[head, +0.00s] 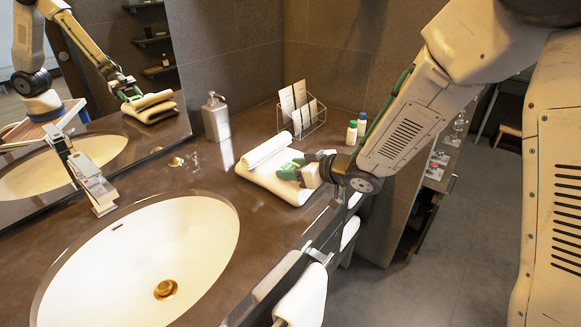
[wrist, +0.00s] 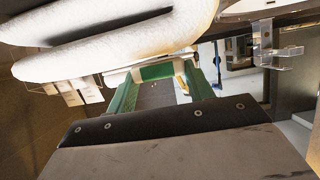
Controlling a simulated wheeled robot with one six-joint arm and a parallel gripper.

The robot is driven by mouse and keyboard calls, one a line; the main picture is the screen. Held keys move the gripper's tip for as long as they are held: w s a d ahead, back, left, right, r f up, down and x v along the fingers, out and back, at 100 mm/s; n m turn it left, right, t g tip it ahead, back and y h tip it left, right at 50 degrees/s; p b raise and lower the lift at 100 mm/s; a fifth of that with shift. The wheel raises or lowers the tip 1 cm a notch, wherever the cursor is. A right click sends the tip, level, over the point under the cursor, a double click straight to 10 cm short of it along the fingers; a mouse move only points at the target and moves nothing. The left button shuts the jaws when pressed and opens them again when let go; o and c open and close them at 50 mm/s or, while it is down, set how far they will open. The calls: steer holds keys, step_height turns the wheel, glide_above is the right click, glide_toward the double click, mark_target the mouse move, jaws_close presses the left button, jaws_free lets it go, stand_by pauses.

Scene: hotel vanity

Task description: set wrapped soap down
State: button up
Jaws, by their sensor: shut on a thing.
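The wrapped soap (wrist: 155,71) is a small white piece with a green band, seen between the green fingers in the wrist view. My gripper (head: 292,168) is shut on it, at the right part of the folded white towel (head: 262,181) on the counter. In the head view the fingers mostly hide the soap. In the wrist view the white towel (wrist: 110,45) fills the top, close to the soap. I cannot tell whether the soap touches the towel. A rolled white towel (head: 264,150) lies on the folded one, left of my gripper.
A grey pump dispenser (head: 216,118) and a wire rack with cards (head: 302,112) stand behind the towels. Small bottles (head: 352,133) stand near the counter's right edge. The sink (head: 150,260) and faucet (head: 88,180) are at left. A towel (head: 303,297) hangs in front.

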steer(key=shift+s+a, duration=0.1)
steer(key=shift+a, duration=0.1)
steer(key=shift+f, duration=0.15)
steer(key=o, duration=1)
steer(key=shift+c, duration=0.2)
steer(key=shift+r, duration=0.2)
steer(key=shift+s+d+r, duration=0.15)
steer(key=shift+d+r, duration=0.05)
steer(key=shift+d, duration=0.1)
steer(key=v, duration=1.1)
